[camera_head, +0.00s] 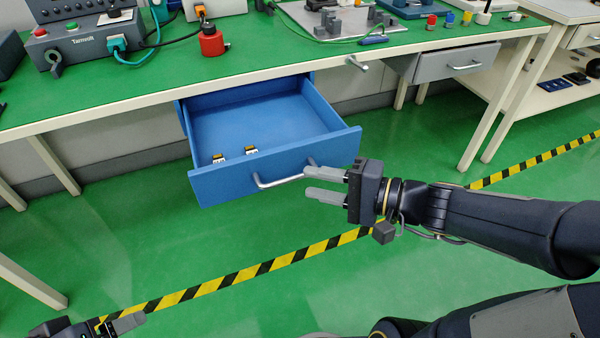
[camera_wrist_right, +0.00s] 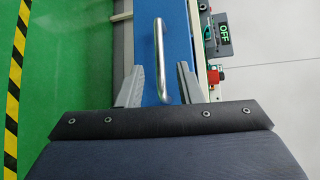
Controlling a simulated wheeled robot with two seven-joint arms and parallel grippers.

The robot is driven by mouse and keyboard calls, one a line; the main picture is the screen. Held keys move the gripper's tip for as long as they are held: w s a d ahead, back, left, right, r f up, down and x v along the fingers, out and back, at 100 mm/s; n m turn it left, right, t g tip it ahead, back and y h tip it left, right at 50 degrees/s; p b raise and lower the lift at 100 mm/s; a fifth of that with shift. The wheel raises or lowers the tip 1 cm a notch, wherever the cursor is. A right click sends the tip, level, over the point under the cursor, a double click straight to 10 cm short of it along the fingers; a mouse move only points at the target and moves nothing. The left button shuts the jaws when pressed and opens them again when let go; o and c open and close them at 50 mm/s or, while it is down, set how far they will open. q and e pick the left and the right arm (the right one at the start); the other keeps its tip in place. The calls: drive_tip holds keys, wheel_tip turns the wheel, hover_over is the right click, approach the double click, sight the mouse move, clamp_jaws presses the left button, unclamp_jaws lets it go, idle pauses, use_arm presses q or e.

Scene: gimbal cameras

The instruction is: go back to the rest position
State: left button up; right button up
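My right gripper (camera_head: 311,179) is open in front of the pulled-out blue drawer (camera_head: 260,169), near the right end of its metal handle (camera_head: 282,180). In the right wrist view the handle (camera_wrist_right: 159,60) appears between the two spread fingers (camera_wrist_right: 160,82), with a gap on each side. I cannot tell whether a finger touches it. My left gripper (camera_head: 128,321) is only partly in view at the bottom left corner, away from the bench. One grey finger shows clearly, and its opening cannot be judged.
Two small labelled items (camera_head: 251,150) lie in the drawer. The green workbench (camera_head: 150,92) above carries a control box (camera_head: 85,40), a red container (camera_head: 211,42) and fixtures. A shut grey drawer (camera_head: 455,64) is to the right. Green floor with a striped tape line (camera_head: 250,270) is clear below.

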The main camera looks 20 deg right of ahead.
drive_tip(key=shift+v, duration=1.15)
drive_tip(key=shift+s+a, duration=0.1)
drive_tip(key=s+a+f+n+g+h, duration=0.2)
drive_tip(key=s+a+f+n+g, duration=0.1)
drive_tip(key=s+a+n+g, duration=0.25)
drive_tip(key=s+d+f+n+h, duration=0.3)
drive_tip(key=s+d+h, duration=0.2)
drive_tip(key=d+h, duration=0.1)
wheel_tip(320, 180, up, 34)
drive_tip(key=p, duration=3.3)
drive_tip(key=shift+w+d+f+p, duration=0.15)
drive_tip(key=shift+d+f+p, duration=0.1)
drive_tip(key=shift+d+p, duration=0.1)
